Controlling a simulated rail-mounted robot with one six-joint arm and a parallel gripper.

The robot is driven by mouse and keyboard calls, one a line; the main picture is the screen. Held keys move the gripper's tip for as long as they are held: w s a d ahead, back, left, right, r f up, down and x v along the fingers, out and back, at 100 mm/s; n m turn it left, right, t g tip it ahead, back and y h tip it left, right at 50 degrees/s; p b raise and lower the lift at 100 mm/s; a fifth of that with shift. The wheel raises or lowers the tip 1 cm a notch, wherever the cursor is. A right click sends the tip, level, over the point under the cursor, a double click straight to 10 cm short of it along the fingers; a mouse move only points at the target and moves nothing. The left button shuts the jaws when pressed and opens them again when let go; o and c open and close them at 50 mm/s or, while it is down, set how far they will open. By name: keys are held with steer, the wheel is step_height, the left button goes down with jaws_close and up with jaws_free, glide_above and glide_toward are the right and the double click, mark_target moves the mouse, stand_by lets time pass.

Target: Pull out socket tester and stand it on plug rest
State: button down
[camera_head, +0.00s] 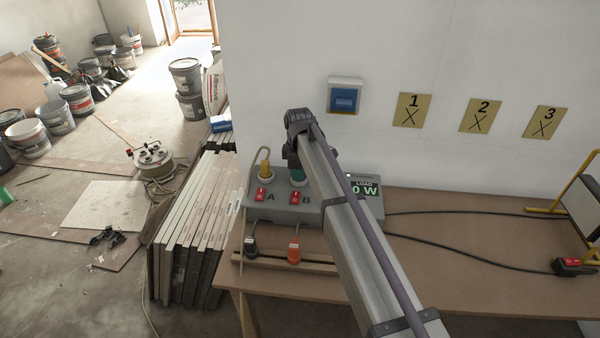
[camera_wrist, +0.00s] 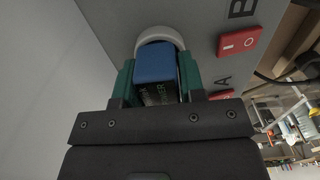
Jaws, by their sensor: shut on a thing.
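My gripper (camera_head: 297,172) is over socket B of the grey socket box (camera_head: 292,214), partly hidden by my arm in the head view. In the wrist view, its green fingers (camera_wrist: 156,84) are shut on the socket tester (camera_wrist: 155,62), a block with a blue top and a black lettered face. The tester is at a round pale socket rim (camera_wrist: 160,36); I cannot tell how deep it sits. A wooden strip (camera_head: 272,262) lies along the table front, with a black plug (camera_head: 250,246) and an orange plug (camera_head: 294,252) at it; it may be the plug rest.
A yellow plug (camera_head: 265,166) stands in socket A, close left of my gripper. Red switches (camera_head: 261,195) sit in front of the sockets. A load display (camera_head: 364,189) reads 0 W. Black cables (camera_head: 455,214) cross the table (camera_head: 480,285) at right. The wall is close behind.

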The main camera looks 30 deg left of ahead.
steer(key=shift+r+p, duration=0.95)
steer(key=shift+r, duration=0.05)
stand_by(0.3)
steer(key=shift+r+p, duration=2)
step_height(320, 180, up, 3)
steer(key=p, duration=0.3)
steer(key=shift+r, duration=0.1)
